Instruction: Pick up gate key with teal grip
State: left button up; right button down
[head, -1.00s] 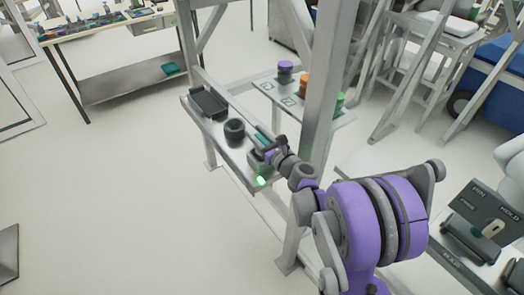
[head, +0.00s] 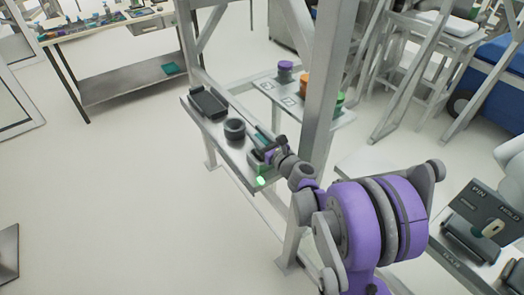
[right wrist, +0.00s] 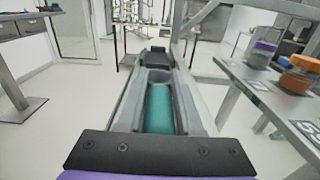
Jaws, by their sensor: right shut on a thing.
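The gate key's teal grip (right wrist: 159,108) lies lengthwise between the fingers of my right gripper in the right wrist view. A small teal part of it also shows in the head view (head: 261,137). My right gripper (head: 266,150) is shut on it, low over the near end of the narrow grey shelf (head: 213,140). The rest of the key is hidden by the gripper. My left gripper is not in view.
A dark ring-shaped holder (head: 235,129) and a black tray (head: 208,103) stand farther along the shelf. A lit green lamp (head: 261,181) is at its near end. A metal post (head: 325,90) rises close right of the gripper. Purple (head: 285,68) and orange jars stand behind.

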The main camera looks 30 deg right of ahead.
dwell(0.6)
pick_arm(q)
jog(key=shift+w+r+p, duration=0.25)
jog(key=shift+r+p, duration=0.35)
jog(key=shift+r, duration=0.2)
pick_arm(e)
notch_tip(320, 180, up, 10)
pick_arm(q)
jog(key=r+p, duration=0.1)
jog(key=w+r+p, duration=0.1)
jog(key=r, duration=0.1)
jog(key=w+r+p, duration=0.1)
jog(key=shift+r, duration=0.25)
pick_arm(e)
notch_tip(320, 180, up, 6)
